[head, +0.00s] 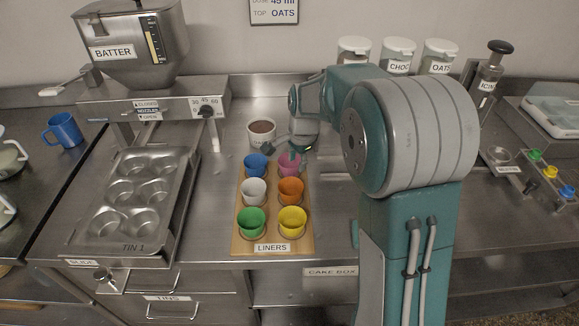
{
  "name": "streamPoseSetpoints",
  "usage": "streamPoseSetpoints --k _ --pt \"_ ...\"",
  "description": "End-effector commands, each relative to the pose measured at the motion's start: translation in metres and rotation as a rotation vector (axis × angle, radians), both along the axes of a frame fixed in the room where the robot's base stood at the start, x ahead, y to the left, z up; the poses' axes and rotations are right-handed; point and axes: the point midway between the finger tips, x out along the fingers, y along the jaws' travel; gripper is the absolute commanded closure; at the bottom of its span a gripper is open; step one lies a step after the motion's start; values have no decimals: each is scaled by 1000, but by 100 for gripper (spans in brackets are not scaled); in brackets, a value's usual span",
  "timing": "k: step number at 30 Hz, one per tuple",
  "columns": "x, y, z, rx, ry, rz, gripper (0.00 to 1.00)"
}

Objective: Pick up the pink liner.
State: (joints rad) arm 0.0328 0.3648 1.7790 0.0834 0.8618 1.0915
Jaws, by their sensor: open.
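The pink liner (290,168) stands in the back right place of the wooden liner board (240,240), labelled LINERS. My gripper (283,150) is open at the liner's back rim. One dark finger reaches out to the left, and another part overlaps the liner's top. I cannot tell whether a finger is inside the liner or touches it. My arm comes in from the right and hides the area right of the board.
Blue (255,166), white (254,191), orange (291,190), green (251,221) and yellow (292,220) liners share the board. A white cup with brown contents (262,134) stands close behind. The muffin tin (125,240) and batter dispenser (140,50) are left.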

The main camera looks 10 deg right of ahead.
Motion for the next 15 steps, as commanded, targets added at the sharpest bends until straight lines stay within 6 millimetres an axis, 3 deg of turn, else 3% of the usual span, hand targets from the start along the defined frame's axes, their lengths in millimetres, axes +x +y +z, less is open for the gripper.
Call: streamPoseSetpoints --k 3,11,12,15 --pt "2 1 -12 -1 1 1 56" --pt "2 1 -14 -1 -1 1 56" --pt "2 1 -14 -1 -1 1 70" --pt "2 1 -14 -1 -1 1 88"
